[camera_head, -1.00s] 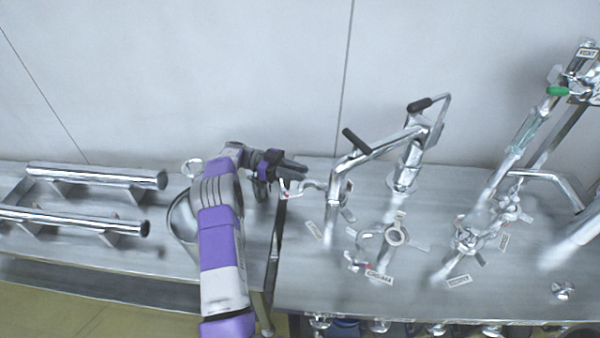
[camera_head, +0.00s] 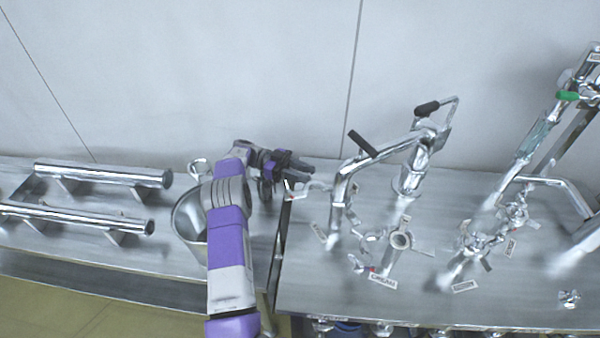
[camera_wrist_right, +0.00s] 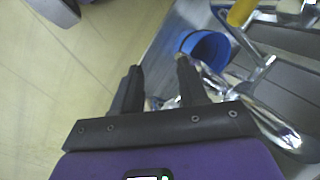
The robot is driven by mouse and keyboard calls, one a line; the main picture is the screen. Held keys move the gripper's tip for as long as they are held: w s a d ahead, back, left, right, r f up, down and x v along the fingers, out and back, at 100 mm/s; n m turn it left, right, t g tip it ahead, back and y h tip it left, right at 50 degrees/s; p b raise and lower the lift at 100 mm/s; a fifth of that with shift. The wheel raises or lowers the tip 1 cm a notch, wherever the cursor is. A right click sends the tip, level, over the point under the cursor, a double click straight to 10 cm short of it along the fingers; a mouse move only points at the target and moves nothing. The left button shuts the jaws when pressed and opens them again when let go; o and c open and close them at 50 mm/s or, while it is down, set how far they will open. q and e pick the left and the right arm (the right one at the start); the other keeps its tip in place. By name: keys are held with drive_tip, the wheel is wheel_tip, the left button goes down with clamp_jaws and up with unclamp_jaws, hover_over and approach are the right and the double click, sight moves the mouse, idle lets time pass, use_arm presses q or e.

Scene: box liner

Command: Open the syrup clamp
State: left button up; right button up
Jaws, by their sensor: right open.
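Several chrome clamps stand on the right steel table among pipe fittings. One clamp (camera_head: 318,186) with a red-marked end is by the left edge of this table, at the bent pipe. Another clamp (camera_head: 360,262) lies by a label reading CREAM (camera_head: 383,282). I cannot read a syrup label; the other small labels are too blurred. My left gripper (camera_head: 308,166) points right, just above and left of the edge clamp; contact and its finger gap are unclear. My right gripper (camera_wrist_right: 157,66) is open and empty in the right wrist view, over the floor beside a steel frame.
A steel pot (camera_head: 186,220) stands beneath my left arm. Pipe racks (camera_head: 100,176) lie on the left table. A pipe with black handles (camera_head: 375,155) rises behind the clamps. A blue bucket (camera_wrist_right: 206,48) is beside the frame. Open floor (camera_wrist_right: 60,110) lies left.

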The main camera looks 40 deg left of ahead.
use_arm(q)
drive_tip(key=shift+w+d+f, duration=0.1)
drive_tip(key=shift+w+d, duration=0.15)
drive_tip(key=shift+d, duration=0.35)
wheel_tip(320, 180, up, 10)
drive_tip(key=a+p, duration=0.1)
drive_tip(key=p, duration=0.1)
drive_tip(key=shift+s, duration=0.25)
use_arm(e)
drive_tip(key=shift+v, duration=1.05)
drive_tip(key=shift+w+a, duration=0.1)
drive_tip(key=shift+w, duration=0.05)
